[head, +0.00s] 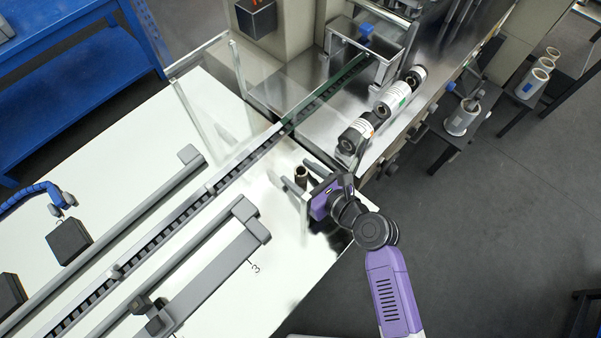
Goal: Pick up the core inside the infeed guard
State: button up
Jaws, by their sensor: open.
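The clear infeed guard (205,100) has see-through panels and pale edges around the conveyor. My gripper (313,187), purple at its body, is just right of and slightly nearer than the core. It is open, and the core appears outside its grasp. The fingers are small and partly lost against the pale panel edges, so the exact gap to the core cannot be told.
The conveyor (150,243) runs diagonally past the core into the machine. Printed film rolls (393,97) are mounted beyond my gripper. Stands with pale cores (462,117) are at the right. The white table (250,305) is bare in front; dark floor lies to the right.

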jog(key=shift+x, duration=1.35)
grip_shut()
